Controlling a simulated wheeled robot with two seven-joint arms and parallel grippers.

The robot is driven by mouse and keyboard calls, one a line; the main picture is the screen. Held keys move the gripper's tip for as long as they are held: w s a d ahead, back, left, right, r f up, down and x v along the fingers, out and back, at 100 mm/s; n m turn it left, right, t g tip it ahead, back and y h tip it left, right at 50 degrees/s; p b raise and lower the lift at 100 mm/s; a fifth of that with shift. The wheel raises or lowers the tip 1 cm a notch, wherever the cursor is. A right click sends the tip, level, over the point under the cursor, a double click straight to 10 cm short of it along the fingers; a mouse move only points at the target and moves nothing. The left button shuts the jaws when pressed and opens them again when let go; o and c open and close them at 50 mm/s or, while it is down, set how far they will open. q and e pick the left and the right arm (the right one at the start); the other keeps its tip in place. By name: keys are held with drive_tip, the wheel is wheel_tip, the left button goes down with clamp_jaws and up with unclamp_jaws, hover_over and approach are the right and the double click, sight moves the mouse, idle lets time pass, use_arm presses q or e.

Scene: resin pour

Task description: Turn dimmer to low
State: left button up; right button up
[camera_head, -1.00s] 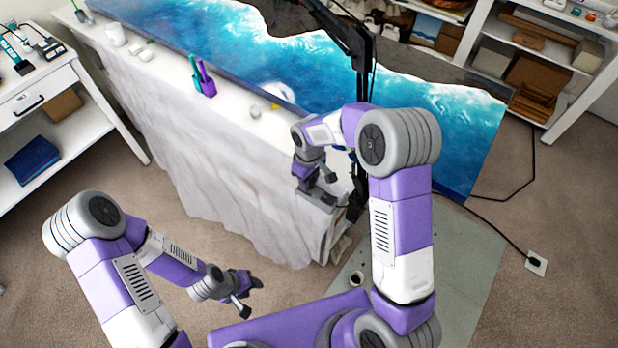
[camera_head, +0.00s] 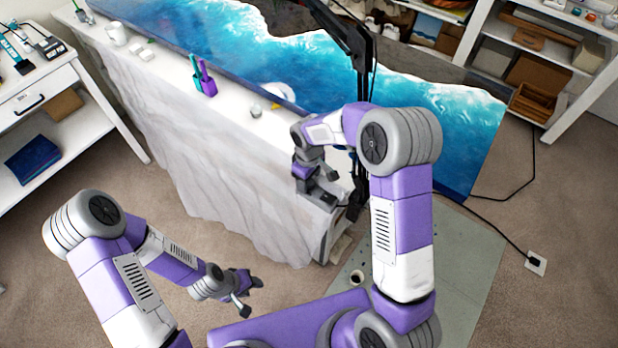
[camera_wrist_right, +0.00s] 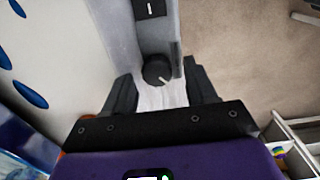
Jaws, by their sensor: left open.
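The dimmer is a round black knob (camera_wrist_right: 157,70) with a white pointer line towards the lower right, on a grey box (camera_wrist_right: 152,38). My right gripper (camera_wrist_right: 160,88) is open, with one dark finger on each side of the knob's near side; I cannot tell whether they touch it. In the head view my right gripper (camera_head: 312,184) is at the box (camera_head: 322,196) on the right end of the white-draped table, and hides the knob. My left gripper (camera_head: 243,290) is open and empty above the floor, in front of the table.
A black stand (camera_head: 360,100) rises close behind my right gripper. A rocker switch (camera_wrist_right: 150,8) sits beyond the knob. Floor around my left gripper is clear.

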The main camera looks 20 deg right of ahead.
drive_tip(key=shift+w+d, duration=0.1)
drive_tip(key=shift+d, duration=0.1)
drive_tip(key=shift+w+r+p, duration=0.1)
drive_tip(key=shift+r+p, duration=0.3)
drive_tip(key=shift+r, duration=0.1)
wheel_tip(320, 180, up, 7)
drive_tip(key=p, duration=0.5)
drive_tip(key=shift+a, duration=0.15)
drive_tip(key=shift+s, duration=0.2)
